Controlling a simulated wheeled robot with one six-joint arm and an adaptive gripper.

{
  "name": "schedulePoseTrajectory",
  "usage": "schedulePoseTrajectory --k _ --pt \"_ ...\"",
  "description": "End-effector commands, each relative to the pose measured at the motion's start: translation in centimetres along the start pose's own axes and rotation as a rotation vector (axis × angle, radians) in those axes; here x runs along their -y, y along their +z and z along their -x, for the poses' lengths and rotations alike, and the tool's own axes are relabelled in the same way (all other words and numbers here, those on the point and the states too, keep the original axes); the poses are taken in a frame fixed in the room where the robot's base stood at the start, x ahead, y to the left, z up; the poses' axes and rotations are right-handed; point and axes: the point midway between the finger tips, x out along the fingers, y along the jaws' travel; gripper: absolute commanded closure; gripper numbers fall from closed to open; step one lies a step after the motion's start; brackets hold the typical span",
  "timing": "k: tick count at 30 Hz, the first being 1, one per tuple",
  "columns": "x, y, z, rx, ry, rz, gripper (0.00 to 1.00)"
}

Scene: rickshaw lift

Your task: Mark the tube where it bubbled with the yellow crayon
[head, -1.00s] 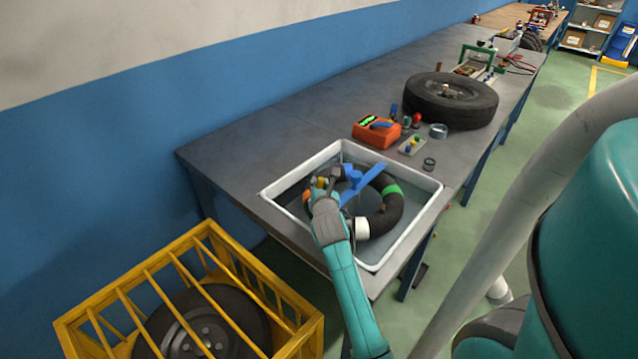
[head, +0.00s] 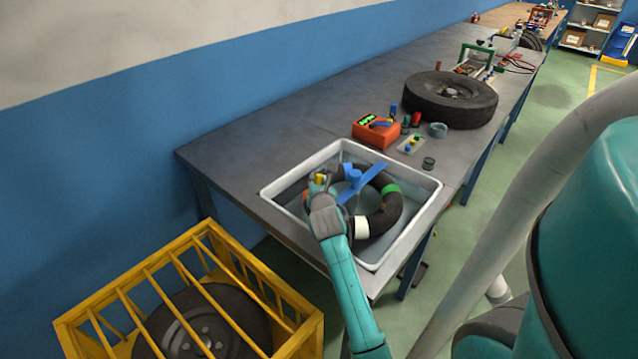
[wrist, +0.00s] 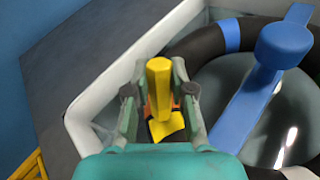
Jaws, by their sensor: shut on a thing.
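The black tube (head: 388,210) lies in a white tray (head: 436,187) of water. It carries a green band (head: 390,189) and a white band (head: 362,228); a blue band (wrist: 229,36) shows in the wrist view. A blue bar with a round knob (head: 353,177) lies across the tube. My gripper (wrist: 160,100) is shut on the yellow crayon (wrist: 158,78), above the tray's left side. The crayon (head: 320,179) also shows at the fingers in the head view. Orange shows behind it, partly hidden by the fingers. I cannot tell whether the crayon touches the tube.
An orange device (head: 375,131), small coloured items and a dark ring (head: 429,163) stand behind the tray. A wheel (head: 450,100) lies farther along the grey bench (head: 270,130). A yellow crate (head: 180,250) with a wheel inside stands on the floor at left.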

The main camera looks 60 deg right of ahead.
Motion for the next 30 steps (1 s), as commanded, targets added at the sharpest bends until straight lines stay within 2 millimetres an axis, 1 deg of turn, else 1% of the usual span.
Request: schedulePoseTrajectory --k 4,14,30 --pt "-0.1 -0.1 -0.4 -0.002 -0.001 0.0 1.0" --pt "-0.1 -0.1 -0.5 -0.003 -0.001 0.0 1.0" --pt "0.3 -0.3 1.1 -0.004 -0.001 0.001 1.0"
